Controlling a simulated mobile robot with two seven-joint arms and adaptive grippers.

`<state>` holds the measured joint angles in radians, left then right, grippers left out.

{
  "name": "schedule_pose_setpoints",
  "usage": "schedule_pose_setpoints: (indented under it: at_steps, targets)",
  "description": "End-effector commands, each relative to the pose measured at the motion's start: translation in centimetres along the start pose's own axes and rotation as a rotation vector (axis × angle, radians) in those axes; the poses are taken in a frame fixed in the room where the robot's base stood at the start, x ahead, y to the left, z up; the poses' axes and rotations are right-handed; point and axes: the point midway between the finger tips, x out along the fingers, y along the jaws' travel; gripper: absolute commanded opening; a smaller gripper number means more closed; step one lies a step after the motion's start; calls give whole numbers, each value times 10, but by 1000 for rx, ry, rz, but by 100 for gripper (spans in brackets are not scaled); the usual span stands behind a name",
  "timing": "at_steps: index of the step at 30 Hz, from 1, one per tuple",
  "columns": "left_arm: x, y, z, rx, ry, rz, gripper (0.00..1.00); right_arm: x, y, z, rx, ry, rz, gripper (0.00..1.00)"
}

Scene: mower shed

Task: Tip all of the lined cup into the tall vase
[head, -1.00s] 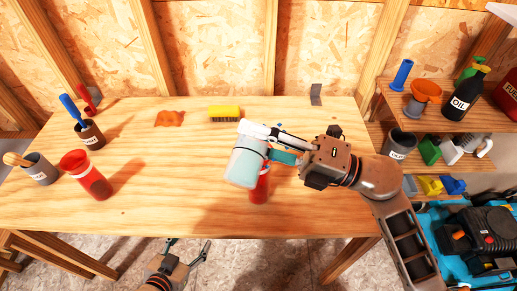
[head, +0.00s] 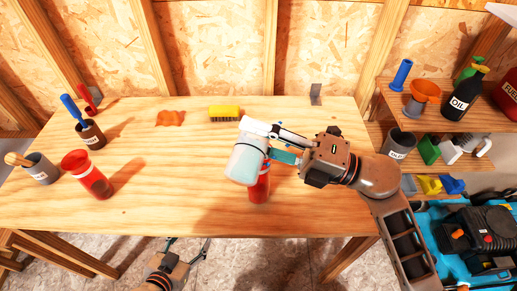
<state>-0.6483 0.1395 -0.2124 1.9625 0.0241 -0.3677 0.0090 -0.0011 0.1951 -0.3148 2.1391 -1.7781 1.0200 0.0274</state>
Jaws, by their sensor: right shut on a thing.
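My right gripper (head: 284,146) is shut on a pale, greyish-white cup (head: 244,163) and holds it tilted above the middle of the bench. A red, tall vessel (head: 260,188), likely the tall vase, stands on the bench just behind and below the cup, partly hidden by it. I cannot tell whether the two touch, and the cup's contents and any lines are not clear. My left gripper (head: 188,246) is open and empty, low in front of the bench's front edge.
On the wooden bench (head: 150,210) stand a red cup (head: 85,172), a grey pot (head: 41,169) and a dark pot (head: 91,135) at left. Shelves (head: 455,118) with an oil bottle (head: 465,95) stand at right.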

Motion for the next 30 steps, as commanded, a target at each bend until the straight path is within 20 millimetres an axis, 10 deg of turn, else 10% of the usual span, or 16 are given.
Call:
schedule_pose_setpoints:
  at_steps: [30]
  targets:
    - [-9,-2,-15,1,2,-1,58,0,1,2,71,-15,0,15]
